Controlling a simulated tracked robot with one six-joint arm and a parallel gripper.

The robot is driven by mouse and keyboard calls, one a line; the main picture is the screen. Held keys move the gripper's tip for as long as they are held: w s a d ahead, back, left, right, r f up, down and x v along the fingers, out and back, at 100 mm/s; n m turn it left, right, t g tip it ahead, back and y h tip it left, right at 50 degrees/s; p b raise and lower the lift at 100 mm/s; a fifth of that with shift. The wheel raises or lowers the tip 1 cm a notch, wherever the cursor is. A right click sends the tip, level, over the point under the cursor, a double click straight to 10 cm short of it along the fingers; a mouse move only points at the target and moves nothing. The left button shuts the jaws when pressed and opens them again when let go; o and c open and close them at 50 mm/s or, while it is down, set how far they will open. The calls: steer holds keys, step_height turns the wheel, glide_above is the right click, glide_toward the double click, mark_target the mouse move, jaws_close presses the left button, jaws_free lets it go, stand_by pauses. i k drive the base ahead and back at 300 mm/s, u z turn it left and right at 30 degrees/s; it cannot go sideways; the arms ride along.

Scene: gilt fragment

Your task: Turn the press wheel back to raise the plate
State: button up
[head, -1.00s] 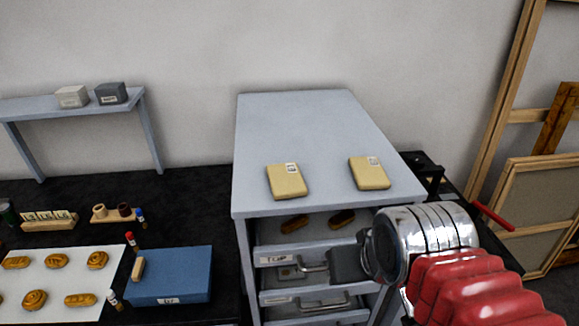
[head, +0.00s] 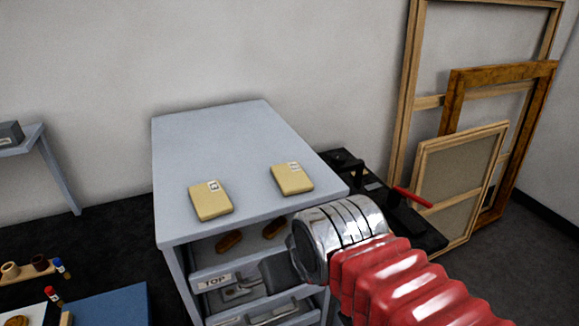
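A black press (head: 401,212) appears to stand on the dark bench to the right of the grey cabinet, partly hidden behind the cabinet and my arm. A red handle (head: 412,197) sticks out of it to the right. I cannot make out the wheel's rim or the plate. My gripper (head: 272,274) is dark grey and points left in front of the cabinet's drawers, well apart from the press. Its fingers are seen from behind and the side, so their opening does not show.
The grey cabinet (head: 235,140) carries two tan packets (head: 211,201) and has drawers with metal handles, the upper one labelled TOP. Wooden frames (head: 460,180) lean against the wall at right. A blue box (head: 108,304) and a shelf (head: 50,165) are at left. Floor at far right is clear.

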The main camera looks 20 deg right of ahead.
mark_target(339, 159)
steer(key=u, duration=0.25)
steer(key=k, duration=1.35)
steer(key=z, duration=0.75)
steer(key=i, duration=0.95)
